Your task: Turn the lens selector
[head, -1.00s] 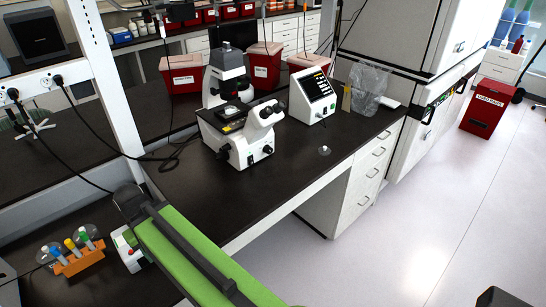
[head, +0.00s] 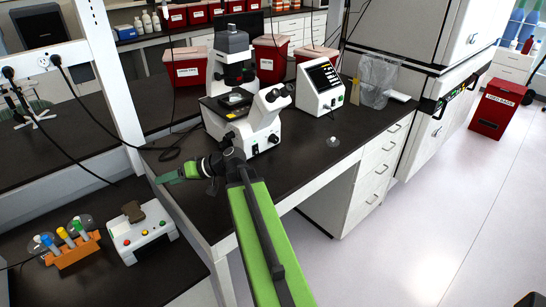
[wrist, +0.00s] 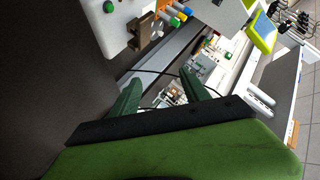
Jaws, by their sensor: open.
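The white microscope (head: 265,122) stands on the black bench, with a dark stage and a pair of eyepieces facing front right. I cannot make out a lens selector on it; the area under its stage is dark and partly hidden. My green arm reaches up from the bottom, and its wrist overlaps the microscope's lower front in the picture. My gripper (head: 178,174) points left, in front of and left of the microscope. In the wrist view my gripper (wrist: 158,84) has its two green fingers apart with nothing between them.
A white box with coloured buttons (head: 143,240) sits at lower left beside an orange tube rack (head: 76,253). A screen unit (head: 320,88) stands right of the microscope. A small clear item (head: 333,142) lies near the bench edge. Black cables hang at left.

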